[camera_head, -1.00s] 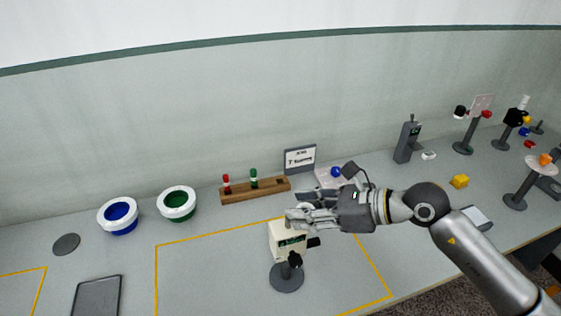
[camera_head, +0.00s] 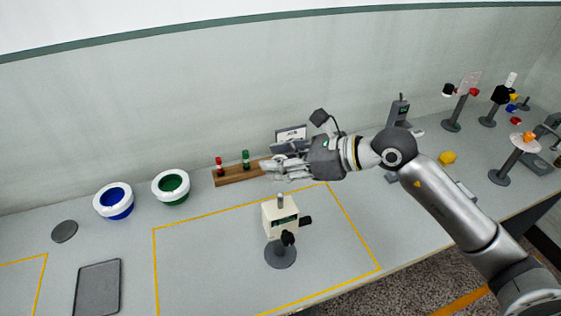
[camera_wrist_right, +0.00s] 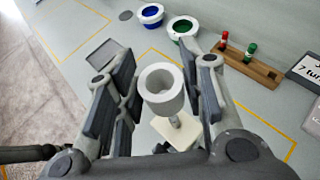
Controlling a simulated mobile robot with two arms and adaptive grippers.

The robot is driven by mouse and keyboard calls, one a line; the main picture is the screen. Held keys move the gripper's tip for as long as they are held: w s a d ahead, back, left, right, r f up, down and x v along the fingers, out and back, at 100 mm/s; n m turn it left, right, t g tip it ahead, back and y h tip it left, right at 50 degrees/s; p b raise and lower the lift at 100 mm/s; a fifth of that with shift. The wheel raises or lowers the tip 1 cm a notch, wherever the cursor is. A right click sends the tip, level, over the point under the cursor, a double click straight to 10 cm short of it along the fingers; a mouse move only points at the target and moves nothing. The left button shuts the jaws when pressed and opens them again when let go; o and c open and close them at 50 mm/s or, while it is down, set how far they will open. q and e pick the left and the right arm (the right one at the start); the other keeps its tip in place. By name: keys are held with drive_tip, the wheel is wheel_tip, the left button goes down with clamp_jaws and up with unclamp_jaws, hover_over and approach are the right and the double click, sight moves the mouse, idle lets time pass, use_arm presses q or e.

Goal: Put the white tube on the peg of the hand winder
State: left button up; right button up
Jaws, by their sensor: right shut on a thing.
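The hand winder is a cream box (camera_head: 281,217) on a round dark base, with a dark crank at its front. Its short grey peg (camera_head: 281,201) stands up bare on top; it also shows in the wrist view (camera_wrist_right: 174,121) below the tube. My right gripper (camera_head: 276,168) is above the winder and a little behind it in the head view. In the wrist view my right gripper (camera_wrist_right: 160,92) is shut on the white tube (camera_wrist_right: 162,103), whose open top end faces the camera. The tube is clear of the peg. The left gripper is out of view.
A wooden rack (camera_head: 238,174) with a red and a green item stands behind the winder, near the right hand. A blue-centred bowl (camera_head: 113,202) and a green-centred one (camera_head: 170,187) stand left. A grey tray (camera_head: 98,287) lies front left. The yellow-outlined area is otherwise clear.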

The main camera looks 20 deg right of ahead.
drive_tip(key=b, duration=0.5)
hover_over(281, 195)
drive_tip(key=shift+f, duration=2.85)
drive_tip(key=shift+b, duration=0.65)
drive_tip(key=shift+f+b, duration=2.75)
drive_tip(key=shift+f, duration=0.1)
drive_tip(key=o, duration=0.8)
drive_tip(key=shift+r, duration=0.1)
drive_tip(key=v, duration=1.2)
drive_tip(key=shift+r, duration=0.1)
drive_tip(key=shift+a, duration=0.1)
